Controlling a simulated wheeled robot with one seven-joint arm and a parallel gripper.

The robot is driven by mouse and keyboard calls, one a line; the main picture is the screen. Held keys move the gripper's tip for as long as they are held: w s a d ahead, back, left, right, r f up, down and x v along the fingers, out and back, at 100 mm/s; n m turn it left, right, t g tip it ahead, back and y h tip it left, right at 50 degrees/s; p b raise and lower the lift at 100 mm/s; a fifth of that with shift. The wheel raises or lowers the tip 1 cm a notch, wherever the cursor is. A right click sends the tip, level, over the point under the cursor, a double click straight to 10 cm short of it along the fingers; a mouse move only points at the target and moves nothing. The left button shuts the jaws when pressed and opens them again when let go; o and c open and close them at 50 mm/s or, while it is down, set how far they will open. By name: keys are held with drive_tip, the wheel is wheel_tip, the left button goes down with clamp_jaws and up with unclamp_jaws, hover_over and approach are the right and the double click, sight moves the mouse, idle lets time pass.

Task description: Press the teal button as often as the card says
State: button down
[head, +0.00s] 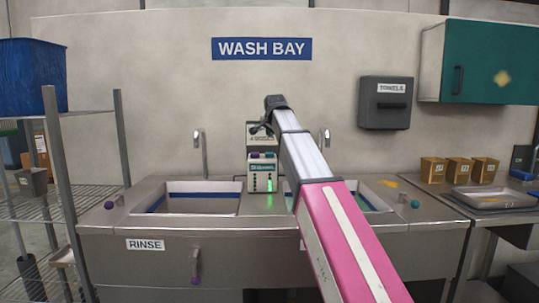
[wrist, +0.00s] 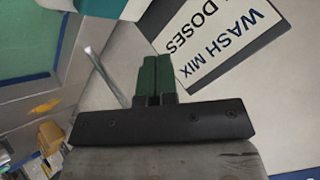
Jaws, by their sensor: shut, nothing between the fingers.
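A pale dispenser (head: 262,184) with a teal label band stands between the two sinks. Small purple and teal spots show on its top; the teal one (head: 269,155) looks like the teal button, but it is tiny. A white card (head: 254,141) stands behind and above it; its line seems to read "4 DOSES", small and partly covered by my arm. In the wrist view the card (wrist: 232,35) shows "WASH MIX" and "DOSES", its numeral out of sight. My gripper (wrist: 154,62) is shut and empty, its dark green fingers beside the card.
Left sink (head: 200,187) and right sink (head: 365,200) are set in the steel counter, each with a tap behind. A towel box (head: 386,103) and teal cupboard (head: 488,62) hang on the right wall. A wire shelf (head: 85,113) stands left. Small boxes (head: 458,170) sit right.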

sight(271, 153)
drive_tip(key=shift+r, duration=0.15)
wheel_tip(271, 153, up, 3)
drive_tip(key=shift+r, duration=0.2)
drive_tip(key=shift+f, duration=0.15)
idle(0.3)
drive_tip(key=shift+f, duration=4.25)
drive_tip(key=shift+f, duration=0.15)
drive_tip(key=shift+f, duration=0.25)
